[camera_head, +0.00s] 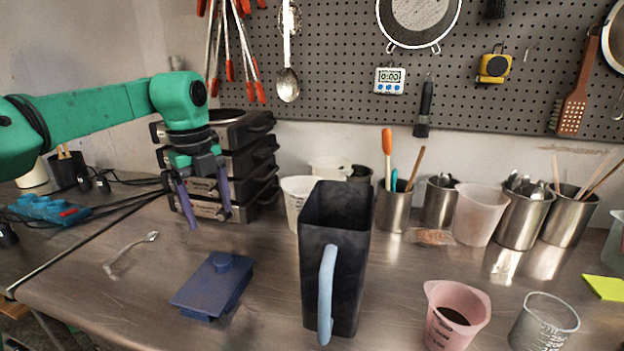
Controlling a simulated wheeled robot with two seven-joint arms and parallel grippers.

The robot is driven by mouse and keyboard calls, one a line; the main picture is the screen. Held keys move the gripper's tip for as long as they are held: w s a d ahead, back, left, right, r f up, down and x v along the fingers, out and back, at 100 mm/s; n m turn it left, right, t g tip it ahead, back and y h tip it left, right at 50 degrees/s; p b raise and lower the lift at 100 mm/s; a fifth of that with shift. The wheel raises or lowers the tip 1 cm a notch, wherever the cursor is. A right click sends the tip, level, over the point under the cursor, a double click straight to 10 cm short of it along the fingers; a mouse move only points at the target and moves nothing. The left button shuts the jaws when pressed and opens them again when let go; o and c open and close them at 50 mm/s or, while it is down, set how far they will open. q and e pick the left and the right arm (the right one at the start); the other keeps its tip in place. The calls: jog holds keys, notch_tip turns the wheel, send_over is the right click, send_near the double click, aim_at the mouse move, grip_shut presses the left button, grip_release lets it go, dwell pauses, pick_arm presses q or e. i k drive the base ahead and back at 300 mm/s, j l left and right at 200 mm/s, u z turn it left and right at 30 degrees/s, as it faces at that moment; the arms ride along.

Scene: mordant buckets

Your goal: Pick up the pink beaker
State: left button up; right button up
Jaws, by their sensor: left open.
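The pink beaker (457,312) stands upright near the front right of the steel table, with dark liquid or a dark patch showing inside it. My right gripper is not in the picture.
A clear glass beaker (543,324) stands just right of the pink one. Steel pots of utensils (523,215) and a pale pink cup (480,213) line the back. A blue lidded box (213,285) and a spoon (131,253) lie at left.

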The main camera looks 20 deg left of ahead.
aim_at(458, 311)
jog(key=k, duration=1)
